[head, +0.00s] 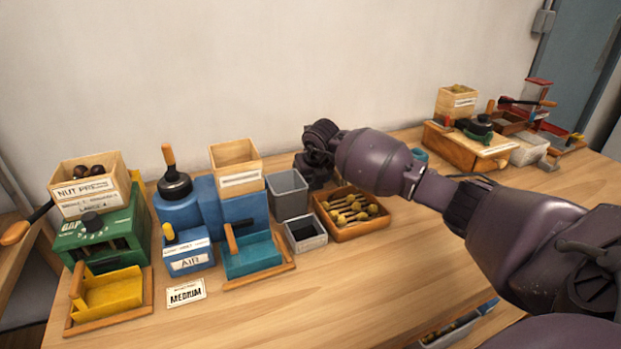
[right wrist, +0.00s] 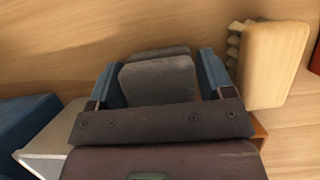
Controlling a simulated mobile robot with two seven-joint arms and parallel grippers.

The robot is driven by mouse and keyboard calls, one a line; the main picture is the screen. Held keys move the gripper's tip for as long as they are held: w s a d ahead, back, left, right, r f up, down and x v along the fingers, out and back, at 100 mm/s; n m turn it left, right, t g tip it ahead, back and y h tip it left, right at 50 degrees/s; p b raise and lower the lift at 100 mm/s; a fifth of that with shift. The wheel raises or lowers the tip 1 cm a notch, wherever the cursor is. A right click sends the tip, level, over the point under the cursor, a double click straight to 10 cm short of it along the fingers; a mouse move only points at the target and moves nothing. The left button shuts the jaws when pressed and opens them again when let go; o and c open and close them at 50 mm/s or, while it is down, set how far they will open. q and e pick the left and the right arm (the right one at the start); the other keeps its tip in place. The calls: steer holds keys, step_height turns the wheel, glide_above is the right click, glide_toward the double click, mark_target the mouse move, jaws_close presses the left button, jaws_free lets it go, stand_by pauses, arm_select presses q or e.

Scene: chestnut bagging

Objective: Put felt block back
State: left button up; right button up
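A grey felt block (right wrist: 160,80) sits between the two blue fingers of my right gripper (right wrist: 160,88) in the right wrist view. The fingers lie close against its sides, so the gripper looks shut on it. Another grey piece or edge shows just beyond the block; I cannot tell which. In the head view my right gripper (head: 315,170) is low over the back of the table, between the grey bin (head: 289,194) and the wooden tray (head: 351,229). The block cannot be made out there. My left gripper is out of view.
A pale wooden brush (right wrist: 272,62) lies right of the gripper. A small dark-lined box (head: 305,233) stands in front of the bin. The blue machine (head: 205,205) and green machine (head: 104,235) stand left. The front middle table (head: 400,275) is clear.

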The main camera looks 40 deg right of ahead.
steer(key=shift+r, duration=0.1)
steer(key=shift+r, duration=0.25)
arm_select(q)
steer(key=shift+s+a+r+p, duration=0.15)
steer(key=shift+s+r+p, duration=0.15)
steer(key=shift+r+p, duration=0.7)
arm_select(e)
steer(key=v, duration=1.1)
steer(key=shift+s+r, duration=0.2)
steer(key=shift+r, duration=0.15)
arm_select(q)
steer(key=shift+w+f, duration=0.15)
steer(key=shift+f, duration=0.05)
